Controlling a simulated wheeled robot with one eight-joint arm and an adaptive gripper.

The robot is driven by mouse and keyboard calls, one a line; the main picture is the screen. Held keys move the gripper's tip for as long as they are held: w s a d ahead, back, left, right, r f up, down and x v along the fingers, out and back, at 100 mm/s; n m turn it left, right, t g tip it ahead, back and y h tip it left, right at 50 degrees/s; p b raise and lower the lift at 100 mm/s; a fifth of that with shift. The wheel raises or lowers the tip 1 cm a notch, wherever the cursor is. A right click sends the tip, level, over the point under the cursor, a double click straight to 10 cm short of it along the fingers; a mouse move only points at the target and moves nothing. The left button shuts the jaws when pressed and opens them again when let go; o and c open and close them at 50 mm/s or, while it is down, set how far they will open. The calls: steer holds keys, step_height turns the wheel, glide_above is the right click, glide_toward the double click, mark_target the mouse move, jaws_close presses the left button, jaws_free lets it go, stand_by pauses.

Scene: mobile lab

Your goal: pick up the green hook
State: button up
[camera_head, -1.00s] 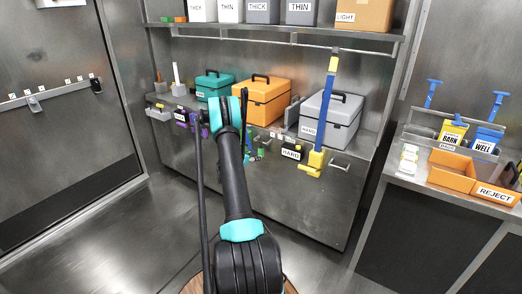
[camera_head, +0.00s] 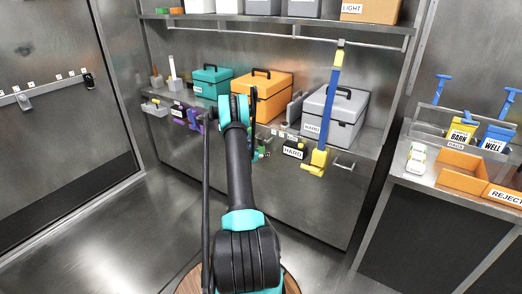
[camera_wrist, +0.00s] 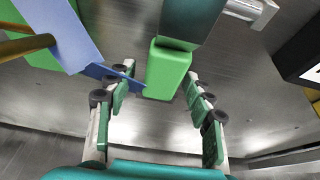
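My gripper (camera_wrist: 160,88) is open in the wrist view, with its green-padded fingers apart. A bright green block-shaped piece (camera_wrist: 167,70), which looks like part of the green hook, lies between and just beyond the fingertips. It joins a darker teal-green part (camera_wrist: 192,18) at the top. I cannot tell if either finger touches it. A blue piece (camera_wrist: 72,38) with another green part sits at the left, its thin end close to the left finger. In the head view my arm hides most of the gripper; only small green bits (camera_head: 264,151) show beside it.
Teal (camera_head: 210,82), orange (camera_head: 268,97) and grey (camera_head: 335,115) cases stand on the bench behind my arm. A long blue and yellow tool (camera_head: 332,110) hangs from the rail at the right. The floor at left is clear.

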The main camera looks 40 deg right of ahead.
jaws_close()
steer(key=shift+r, duration=0.25)
